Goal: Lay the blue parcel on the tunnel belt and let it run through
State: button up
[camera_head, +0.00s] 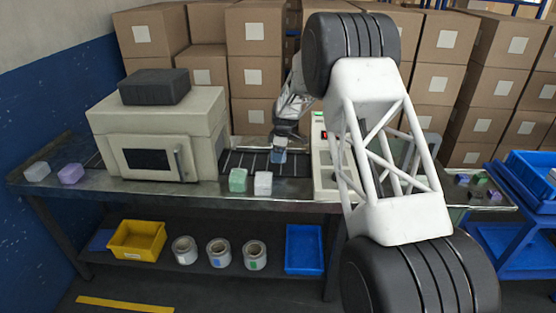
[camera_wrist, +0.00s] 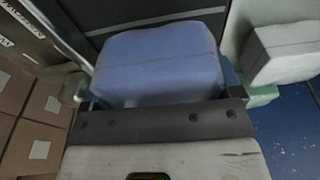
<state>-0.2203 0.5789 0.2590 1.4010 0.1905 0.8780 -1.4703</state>
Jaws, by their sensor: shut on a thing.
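The blue parcel (camera_head: 279,156) is in my gripper (camera_head: 281,146), at the right part of the dark belt (camera_head: 240,160) that leads to the tunnel machine (camera_head: 155,122). In the wrist view the blue parcel (camera_wrist: 158,62) fills the space in front of my gripper (camera_wrist: 163,98), with a finger on either side. My gripper is shut on it. I cannot tell whether the parcel touches the belt or hangs just above it.
A green parcel (camera_head: 238,180) and a white parcel (camera_head: 263,183) sit at the belt's front edge, close to my gripper. White (camera_head: 37,171) and purple (camera_head: 71,173) parcels lie left of the tunnel. A white machine (camera_head: 325,165) stands to the right.

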jog(key=shift+f, duration=1.7)
jog(key=shift+f, duration=0.15)
jog(key=o, duration=0.9)
jog(key=r, duration=0.4)
jog(key=d+r, duration=0.1)
jog(key=r, duration=0.6)
jog(key=shift+d+r, duration=0.35)
jog(key=shift+d, duration=0.05)
jog(key=shift+r, duration=0.2)
jog(key=shift+r, duration=0.1)
